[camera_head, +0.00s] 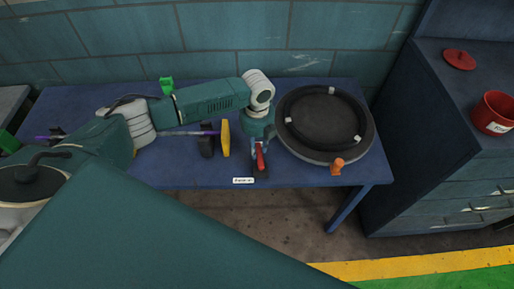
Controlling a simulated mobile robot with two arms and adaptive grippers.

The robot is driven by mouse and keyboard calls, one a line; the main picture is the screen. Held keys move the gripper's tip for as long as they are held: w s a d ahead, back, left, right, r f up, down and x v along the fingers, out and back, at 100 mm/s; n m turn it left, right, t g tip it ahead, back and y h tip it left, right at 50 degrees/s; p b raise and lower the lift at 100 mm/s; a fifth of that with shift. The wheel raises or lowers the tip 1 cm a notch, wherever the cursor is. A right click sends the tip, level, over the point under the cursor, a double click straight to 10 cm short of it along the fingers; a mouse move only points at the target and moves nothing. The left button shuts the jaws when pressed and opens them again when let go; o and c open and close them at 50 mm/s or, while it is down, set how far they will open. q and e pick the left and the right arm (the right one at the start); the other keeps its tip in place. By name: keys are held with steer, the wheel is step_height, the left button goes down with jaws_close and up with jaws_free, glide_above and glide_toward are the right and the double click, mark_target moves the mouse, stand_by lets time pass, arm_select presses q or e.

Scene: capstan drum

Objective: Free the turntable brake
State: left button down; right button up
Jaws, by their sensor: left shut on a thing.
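The turntable (318,110) is a round black disc with a raised ring and small pale marks, on the right of the blue table. A red lever (260,158) stands on a dark base at the table's front, left of the turntable, and looks like the brake lever. My left gripper (259,146) points down from above and is shut on the red lever; its fingers hide the lever's top. A small white label (243,181) is on the table's front edge, too small to read. An orange piece (337,166) sits at the turntable's front rim. My right gripper is not in view.
A yellow piece (226,138) and a black piece (206,141) stand close left of my gripper. The blue table (190,174) is clear along its front left. A cabinet on the right bears a red pot (494,113) and a red lid (459,59). A wall stands behind.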

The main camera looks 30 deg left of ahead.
mark_target(259, 150)
arm_select(q)
steer(key=shift+w+d+m, duration=0.15)
steer(key=shift+d+m, duration=0.15)
steer(key=shift+m, duration=0.2)
steer(key=c, duration=1.4)
jaws_free()
steer(key=shift+r, duration=0.15)
step_height(259, 150, up, 12)
steer(key=shift+f, duration=0.1)
steer(key=shift+d, duration=0.1)
